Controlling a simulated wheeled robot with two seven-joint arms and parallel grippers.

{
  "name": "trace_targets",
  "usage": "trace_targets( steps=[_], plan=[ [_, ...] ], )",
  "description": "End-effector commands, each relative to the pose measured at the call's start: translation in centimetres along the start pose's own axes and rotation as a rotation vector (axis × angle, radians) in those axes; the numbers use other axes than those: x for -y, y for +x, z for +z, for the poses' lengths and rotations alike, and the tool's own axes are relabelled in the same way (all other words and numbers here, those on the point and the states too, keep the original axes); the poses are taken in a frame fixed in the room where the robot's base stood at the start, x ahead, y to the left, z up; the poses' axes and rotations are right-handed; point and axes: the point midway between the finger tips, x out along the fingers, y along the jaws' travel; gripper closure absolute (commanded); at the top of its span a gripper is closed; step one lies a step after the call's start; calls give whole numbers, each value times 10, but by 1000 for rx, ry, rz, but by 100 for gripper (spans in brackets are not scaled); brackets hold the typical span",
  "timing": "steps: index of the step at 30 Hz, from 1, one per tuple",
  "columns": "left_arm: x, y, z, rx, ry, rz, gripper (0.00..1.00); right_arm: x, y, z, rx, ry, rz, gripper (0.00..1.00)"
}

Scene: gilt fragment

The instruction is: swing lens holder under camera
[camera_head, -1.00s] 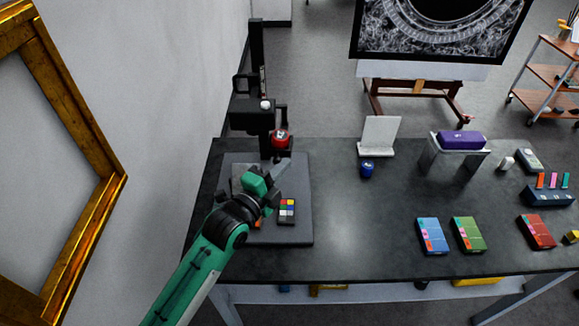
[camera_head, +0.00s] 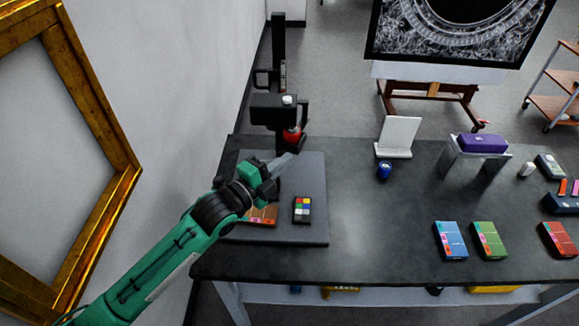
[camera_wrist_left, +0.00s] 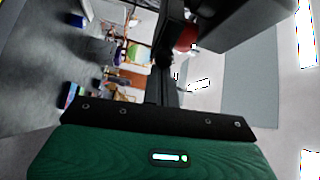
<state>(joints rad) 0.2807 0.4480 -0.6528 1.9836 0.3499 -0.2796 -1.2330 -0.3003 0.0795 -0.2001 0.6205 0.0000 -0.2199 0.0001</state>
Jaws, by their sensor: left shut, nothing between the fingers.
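A black camera stand (camera_head: 279,60) rises at the back left of the table, with a black camera body (camera_head: 274,110) on it. The red lens holder (camera_head: 292,136) sits low at the right of the camera body, partly hidden by it. Red also shows in the left wrist view (camera_wrist_left: 187,38), beside a large dark block. My left gripper (camera_head: 286,162) is shut and empty, its tip just below the lens holder in the picture. I cannot tell whether they touch. My right gripper is not in view.
A grey base board (camera_head: 316,225) under the stand carries a colour checker card (camera_head: 302,210) and an orange-brown piece (camera_head: 264,216). A white upright plate (camera_head: 399,136) and a blue jar (camera_head: 384,170) stand to the right. A gilt frame (camera_head: 125,190) is at left.

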Motion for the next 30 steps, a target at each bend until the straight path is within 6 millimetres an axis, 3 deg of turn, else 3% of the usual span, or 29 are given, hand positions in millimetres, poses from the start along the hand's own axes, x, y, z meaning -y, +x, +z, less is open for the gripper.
trace_targets(
  steps=[6,12,30],
  plan=[
    [4,-12,30,1,6,0,100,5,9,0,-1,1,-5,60],
    [8,-17,45,1,2,-1,100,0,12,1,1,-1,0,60],
    [8,-16,43,0,-1,-2,100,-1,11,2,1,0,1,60]
  ],
)
